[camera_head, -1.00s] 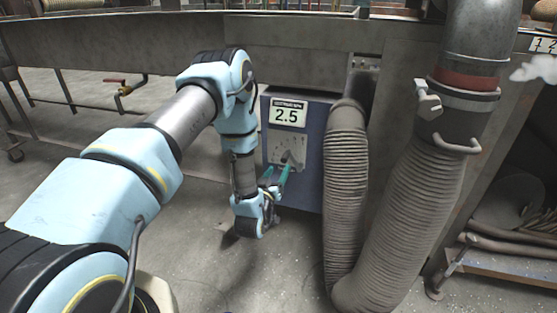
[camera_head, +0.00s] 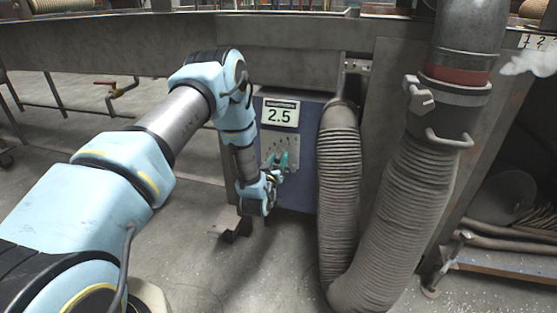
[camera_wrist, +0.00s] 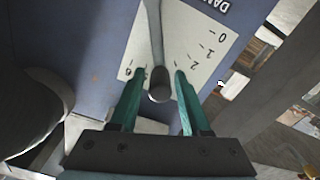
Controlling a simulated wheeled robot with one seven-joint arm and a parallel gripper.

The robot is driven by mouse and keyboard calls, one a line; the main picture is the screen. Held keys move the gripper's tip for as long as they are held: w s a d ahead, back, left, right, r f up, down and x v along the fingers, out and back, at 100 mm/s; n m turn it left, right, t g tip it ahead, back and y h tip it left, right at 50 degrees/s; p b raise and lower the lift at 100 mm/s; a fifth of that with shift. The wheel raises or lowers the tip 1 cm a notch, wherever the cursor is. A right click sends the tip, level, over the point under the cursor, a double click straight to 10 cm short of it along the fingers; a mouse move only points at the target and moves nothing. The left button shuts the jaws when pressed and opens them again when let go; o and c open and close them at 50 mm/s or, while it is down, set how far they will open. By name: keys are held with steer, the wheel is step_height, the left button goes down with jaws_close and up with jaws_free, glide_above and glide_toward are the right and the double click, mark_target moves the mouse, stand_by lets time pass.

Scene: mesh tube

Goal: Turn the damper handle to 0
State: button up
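The damper handle (camera_wrist: 159,88) is a grey lever with a rounded end, in front of a white dial plate (camera_wrist: 200,45) with printed numbers 0, 1, 2 and further marks. In the wrist view the plate appears upside down, with 0 at the upper right. The handle end lies between the two teal fingers of my gripper (camera_wrist: 162,73), with a visible gap on each side. My gripper also shows in the head view (camera_head: 287,161), at the plate (camera_head: 272,148) on the blue box. There the handle is mostly hidden by the fingers.
Open concrete floor lies below my arm.

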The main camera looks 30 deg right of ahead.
jaws_close()
stand_by(1.1)
